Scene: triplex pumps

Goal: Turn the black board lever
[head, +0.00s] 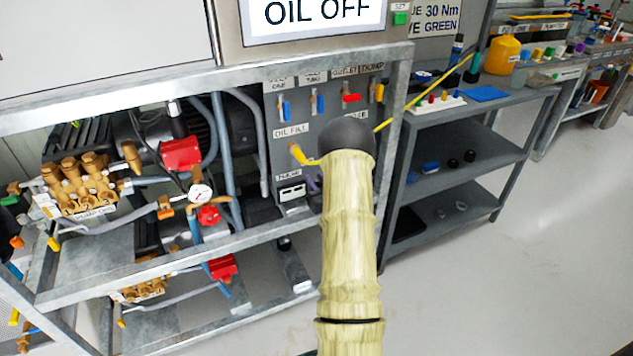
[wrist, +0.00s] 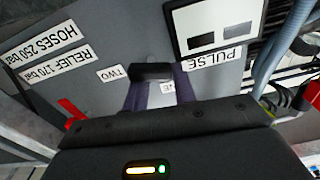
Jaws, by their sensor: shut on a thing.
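In the wrist view, the black board lever (wrist: 152,71) stands out from the grey board between the "TWO" and "PULSE" labels. My gripper (wrist: 160,84) is at the lever, with its two dark purple fingers on either side of it, shut on it. The fingers cover the lever's lower part and part of a small label. In the head view, my pale arm and its dark joint hide the gripper and the black lever. The grey valve board (head: 309,110) shows behind, with blue, red and orange levers along its top.
A red lever (wrist: 72,115) is left of my gripper in the wrist view, and grey hoses (wrist: 285,45) run on the right. In the head view, a metal frame with brass pumps (head: 82,182) fills the left. Grey shelves (head: 470,155) stand right, beside clear floor.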

